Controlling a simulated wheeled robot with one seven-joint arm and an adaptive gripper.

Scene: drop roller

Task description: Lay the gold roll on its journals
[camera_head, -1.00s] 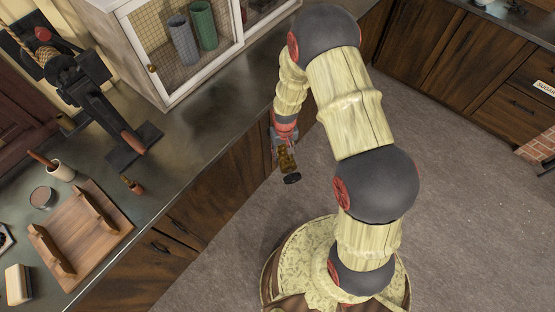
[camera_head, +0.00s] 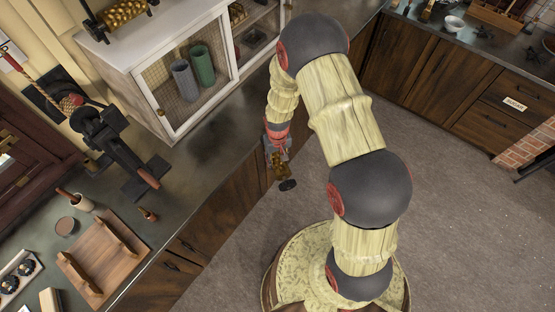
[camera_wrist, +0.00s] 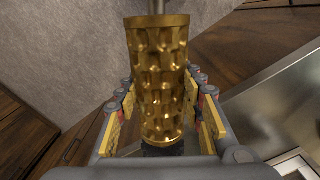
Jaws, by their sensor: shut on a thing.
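The gold roll (camera_wrist: 160,75) has a bumpy, patterned surface and a grey shaft end. My gripper (camera_head: 277,150) is shut on it, with the yellow-padded fingers on either side in the wrist view. In the head view the roll (camera_head: 280,166) hangs tilted over the floor, just off the counter's front edge, with a dark round end lowest. A black-framed machine with another gold patterned roll (camera_head: 125,13) stands on top of the white cabinet at the upper left, partly cut off. Which parts are the journals, I cannot tell.
A wooden board with two upright supports (camera_head: 88,262) lies on the counter (camera_head: 185,205). A white mesh-front cabinet (camera_head: 140,75) holds grey and green rolls. A black cranked device (camera_head: 105,140) stands left of it. Counter between cabinet and board is mostly clear.

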